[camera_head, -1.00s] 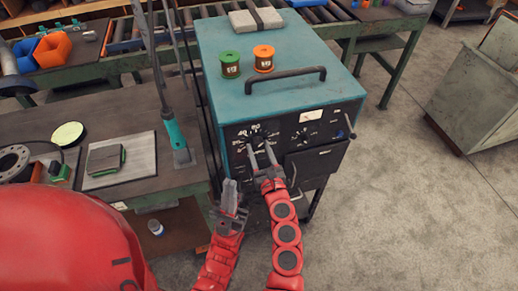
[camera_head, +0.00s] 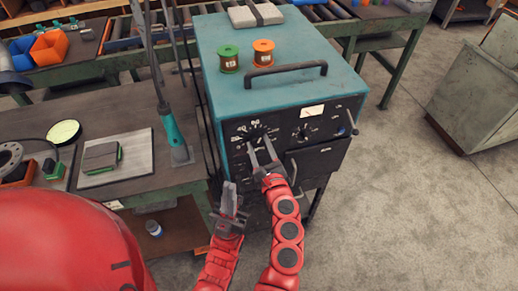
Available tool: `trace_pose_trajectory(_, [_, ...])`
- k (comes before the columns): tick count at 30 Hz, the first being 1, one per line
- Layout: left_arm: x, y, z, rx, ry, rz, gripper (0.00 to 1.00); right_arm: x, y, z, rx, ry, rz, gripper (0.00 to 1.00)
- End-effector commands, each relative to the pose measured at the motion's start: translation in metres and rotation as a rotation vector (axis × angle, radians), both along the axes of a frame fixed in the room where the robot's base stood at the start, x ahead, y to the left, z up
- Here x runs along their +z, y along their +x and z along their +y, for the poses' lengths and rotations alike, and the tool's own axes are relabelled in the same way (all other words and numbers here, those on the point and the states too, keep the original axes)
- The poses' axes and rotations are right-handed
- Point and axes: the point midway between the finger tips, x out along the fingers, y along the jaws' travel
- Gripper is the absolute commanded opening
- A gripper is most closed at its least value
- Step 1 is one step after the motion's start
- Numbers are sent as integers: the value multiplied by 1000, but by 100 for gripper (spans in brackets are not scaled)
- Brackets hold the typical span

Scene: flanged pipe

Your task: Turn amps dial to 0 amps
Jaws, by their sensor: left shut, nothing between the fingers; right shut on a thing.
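The amps dial (camera_head: 257,133) is a dark dial ringed by white numbers on the black front panel of a teal welding machine (camera_head: 287,93). My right gripper (camera_head: 261,147) is at this dial, shut on its knob. The fingers hide the knob and the lower part of the scale, so I cannot read the setting. My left gripper (camera_head: 229,187) is shut and empty, in front of the machine's left edge, to the left of and below the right gripper.
A smaller dial (camera_head: 303,132) and a white meter (camera_head: 312,112) are on the same panel. A green spool (camera_head: 229,60) and an orange spool (camera_head: 263,56) stand on top behind a black handle (camera_head: 287,68). A workbench (camera_head: 150,186) stands left.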

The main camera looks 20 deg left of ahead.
Motion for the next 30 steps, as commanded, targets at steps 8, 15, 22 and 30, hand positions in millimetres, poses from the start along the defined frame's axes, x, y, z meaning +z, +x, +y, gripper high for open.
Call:
trace_pose_trajectory(8, [-14, 0, 0, 0, 0, 0, 0, 0, 1, 0, 0, -218, -150, 0])
trace_pose_trajectory(15, [-22, 0, 0, 0, 0, 0, 0, 1, 1, -2, -2, -408, -277, 0])
trace_pose_trajectory(22, [-30, 0, 0, 0, 0, 0, 0, 2, 1, -1, 1, -588, -400, 0])
trace_pose_trajectory(30, [-37, 0, 0, 0, 0, 0, 0, 3, 1, -1, 0, -801, -545, 0])
